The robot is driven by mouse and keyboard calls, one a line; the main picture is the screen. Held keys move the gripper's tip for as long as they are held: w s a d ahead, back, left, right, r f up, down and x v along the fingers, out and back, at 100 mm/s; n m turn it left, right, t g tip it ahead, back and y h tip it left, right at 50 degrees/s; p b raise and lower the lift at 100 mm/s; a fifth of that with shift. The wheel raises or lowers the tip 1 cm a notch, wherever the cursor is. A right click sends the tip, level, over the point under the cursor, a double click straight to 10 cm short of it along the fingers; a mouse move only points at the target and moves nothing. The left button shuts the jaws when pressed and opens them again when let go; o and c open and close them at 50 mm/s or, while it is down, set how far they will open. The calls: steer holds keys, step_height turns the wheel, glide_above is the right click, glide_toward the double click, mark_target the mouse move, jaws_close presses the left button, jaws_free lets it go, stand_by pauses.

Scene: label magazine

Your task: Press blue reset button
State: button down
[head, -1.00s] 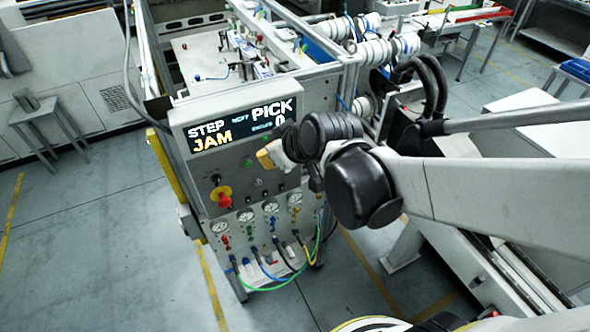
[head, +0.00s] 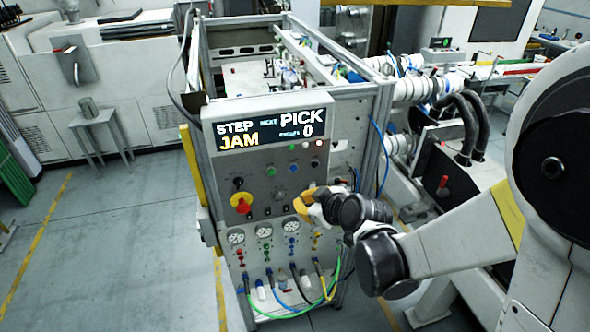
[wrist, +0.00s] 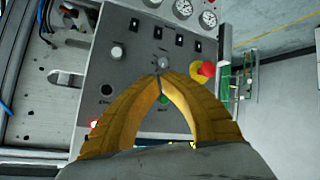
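The control panel (head: 262,185) stands upright on the front of the machine frame. My gripper (head: 300,208), with yellow fingers, is below and slightly right of the blue button in the head view. In the wrist view my gripper (wrist: 163,75) has its fingertips together with nothing between them, in front of the panel near a grey knob. I cannot tell whether they touch it. The blue button is not visible there, probably hidden behind the left finger.
A red and yellow emergency stop (head: 241,203) is left of my gripper. The display (head: 270,130) reads STEP JAM, PICK 0. Gauges (head: 264,230) and coloured hoses (head: 300,300) are below. Open floor (head: 120,260) lies to the left.

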glide_toward(288, 176)
step_height(288, 176, down, 4)
steer(key=w+a, duration=0.1)
steer(key=a, duration=0.1)
steer(key=shift+w+a+r, duration=0.1)
steer(key=shift+w, duration=1.05)
steer(key=shift+w, duration=0.15)
stand_by(0.4)
steer(key=shift+w+a, duration=0.1)
steer(key=shift+w, duration=0.15)
steer(key=shift+w+a, duration=0.1)
steer(key=shift+w, duration=0.25)
stand_by(0.7)
steer(key=shift+s, duration=0.15)
steer(key=shift+s+d+b, duration=0.2)
steer(key=shift+s+b, duration=0.2)
steer(key=shift+s, duration=0.2)
